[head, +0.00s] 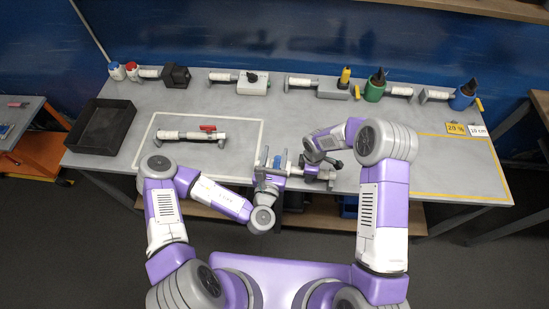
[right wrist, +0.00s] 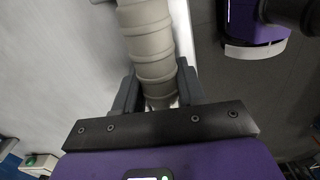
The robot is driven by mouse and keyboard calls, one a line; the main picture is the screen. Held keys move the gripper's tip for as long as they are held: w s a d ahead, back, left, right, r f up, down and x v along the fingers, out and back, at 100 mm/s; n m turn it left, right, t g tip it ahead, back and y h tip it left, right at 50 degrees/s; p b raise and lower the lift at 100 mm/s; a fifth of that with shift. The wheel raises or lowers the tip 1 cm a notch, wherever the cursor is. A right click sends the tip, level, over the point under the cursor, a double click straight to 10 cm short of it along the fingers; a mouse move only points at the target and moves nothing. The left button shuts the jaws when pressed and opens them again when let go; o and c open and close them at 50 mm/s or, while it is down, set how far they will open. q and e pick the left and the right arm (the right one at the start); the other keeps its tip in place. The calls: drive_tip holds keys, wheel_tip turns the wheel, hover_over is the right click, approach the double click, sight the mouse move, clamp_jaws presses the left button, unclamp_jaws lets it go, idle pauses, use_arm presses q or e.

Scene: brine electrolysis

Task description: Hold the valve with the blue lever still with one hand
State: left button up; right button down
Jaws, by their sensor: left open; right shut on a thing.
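The valve with the blue lever lies near the front edge of the bench, at the middle of the head view; its blue lever (head: 278,160) shows between the fingers of my left gripper (head: 273,163). That gripper is open around the lever area; I cannot tell whether it touches the valve. My right gripper (head: 312,171) is at the right part of this valve. In the right wrist view, my right gripper (right wrist: 155,95) is shut on a beige ribbed pipe (right wrist: 148,40), with one finger on each side. Much of the valve is hidden by my grippers.
A white pipe with a red lever (head: 192,136) lies in the white-outlined area at left. A black tray (head: 100,127) stands at the far left. Several fittings line the back, including a green pot (head: 374,90) and a blue pot (head: 462,101). The yellow-outlined area (head: 455,165) at right is clear.

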drive_tip(key=shift+s+d+f, duration=0.25)
drive_tip(key=shift+s+f, duration=0.1)
drive_tip(key=shift+f, duration=0.05)
drive_tip(key=c, duration=1.1)
unclamp_jaws()
drive_tip(key=o, duration=0.5)
drive_tip(key=shift+w, duration=0.25)
drive_tip(key=shift+o, duration=0.2)
drive_tip(key=shift+a+r, duration=0.15)
drive_tip(key=shift+r, duration=0.05)
drive_tip(key=shift+r, duration=0.1)
drive_tip(key=shift+w+r, duration=0.1)
drive_tip(key=shift+r, duration=0.2)
wheel_tip(320, 180, up, 11)
drive_tip(key=shift+r, duration=0.1)
